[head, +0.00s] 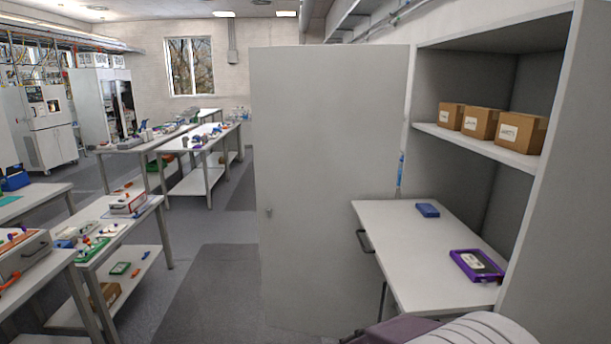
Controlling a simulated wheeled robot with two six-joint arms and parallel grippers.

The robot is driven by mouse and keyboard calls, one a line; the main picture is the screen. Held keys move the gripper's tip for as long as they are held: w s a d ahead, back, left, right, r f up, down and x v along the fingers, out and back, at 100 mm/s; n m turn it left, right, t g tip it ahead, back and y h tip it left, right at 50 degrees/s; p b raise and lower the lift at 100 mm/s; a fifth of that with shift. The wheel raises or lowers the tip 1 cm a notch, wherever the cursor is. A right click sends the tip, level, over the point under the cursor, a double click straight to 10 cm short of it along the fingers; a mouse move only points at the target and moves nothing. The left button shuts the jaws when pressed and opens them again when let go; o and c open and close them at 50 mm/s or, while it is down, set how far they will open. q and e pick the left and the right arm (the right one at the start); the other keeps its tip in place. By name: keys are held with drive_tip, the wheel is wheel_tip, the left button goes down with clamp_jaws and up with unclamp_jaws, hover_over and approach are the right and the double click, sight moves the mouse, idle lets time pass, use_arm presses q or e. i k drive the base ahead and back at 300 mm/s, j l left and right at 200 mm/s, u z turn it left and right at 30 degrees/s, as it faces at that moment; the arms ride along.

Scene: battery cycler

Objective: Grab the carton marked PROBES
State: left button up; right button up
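Three brown cartons with white labels stand in a row on a shelf (470,146) in the open cabinet at the right of the head view. They are the left carton (451,108), the middle carton (481,114) and the right carton (528,121). The lettering is too small to read surely, so I cannot tell which is marked PROBES. The cartons sit close together near the shelf's front edge. Neither of my grippers is in view.
The grey cabinet door (325,180) stands open left of the shelf. Below the shelf, a white worktop (415,250) holds a blue box (427,210) and a purple-framed device (476,265). Cluttered benches (100,215) stand at the left. Open floor (205,290) lies between them and the door.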

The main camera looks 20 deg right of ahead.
sight(449, 116)
drive_tip(key=i+j+z, duration=0.15)
drive_tip(key=i+z, duration=0.25)
drive_tip(key=i, duration=0.2)
drive_tip(key=i+j+z, duration=0.3)
drive_tip(key=i+z, duration=0.15)
drive_tip(key=i+j+z, duration=0.4)
drive_tip(key=i+j, duration=0.1)
drive_tip(key=i, duration=0.1)
